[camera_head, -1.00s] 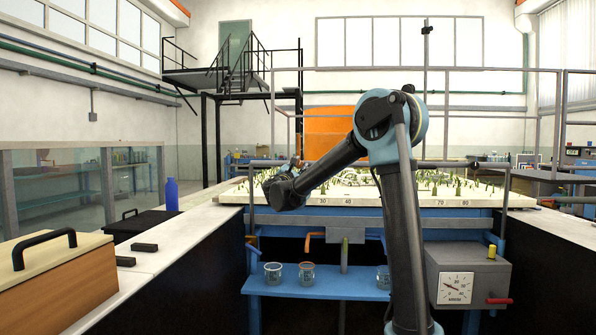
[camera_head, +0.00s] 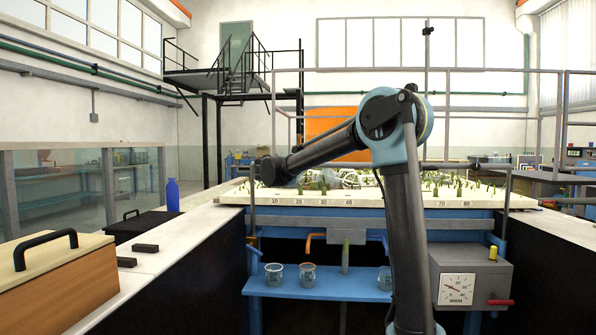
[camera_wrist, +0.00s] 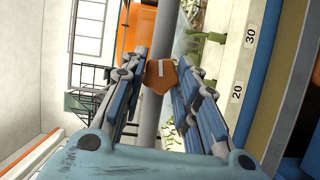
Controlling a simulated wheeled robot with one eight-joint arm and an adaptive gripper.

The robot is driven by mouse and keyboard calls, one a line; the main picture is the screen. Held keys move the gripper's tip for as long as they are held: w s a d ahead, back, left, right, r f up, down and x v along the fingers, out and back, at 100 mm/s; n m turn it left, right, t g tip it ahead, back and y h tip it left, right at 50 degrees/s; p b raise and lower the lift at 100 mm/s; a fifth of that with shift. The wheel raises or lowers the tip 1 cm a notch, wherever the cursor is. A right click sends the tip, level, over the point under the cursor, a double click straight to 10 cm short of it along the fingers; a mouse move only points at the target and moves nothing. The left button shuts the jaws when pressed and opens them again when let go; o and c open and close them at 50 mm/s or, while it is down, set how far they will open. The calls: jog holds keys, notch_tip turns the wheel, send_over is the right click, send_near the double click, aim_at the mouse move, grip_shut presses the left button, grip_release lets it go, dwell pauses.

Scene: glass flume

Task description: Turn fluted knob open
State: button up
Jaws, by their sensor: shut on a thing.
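An orange fluted knob (camera_wrist: 161,76) with a pale line on its face shows in the wrist view, in front of a grey pipe (camera_wrist: 166,25). My gripper (camera_wrist: 161,68) has one finger on each side of the knob and is shut on it. In the head view my arm's dark end reaches left over the flume bed; the fingers and knob are hidden there.
The pale bed (camera_head: 400,203) with green model plants and a number scale lies below my arm. Grey rails (camera_head: 480,164) run across it. A gauge box (camera_head: 470,275) is at right, and a blue shelf (camera_head: 325,287) holds several beakers.

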jog(key=shift+d+m+g, duration=0.15)
jog(key=shift+m+g, duration=0.15)
jog(key=shift+m, duration=0.7)
jog(key=o, duration=1.1)
jog(key=shift+d, duration=0.1)
jog(key=shift+c, duration=0.2)
jog(key=v, duration=1.2)
jog(key=shift+r, duration=0.2)
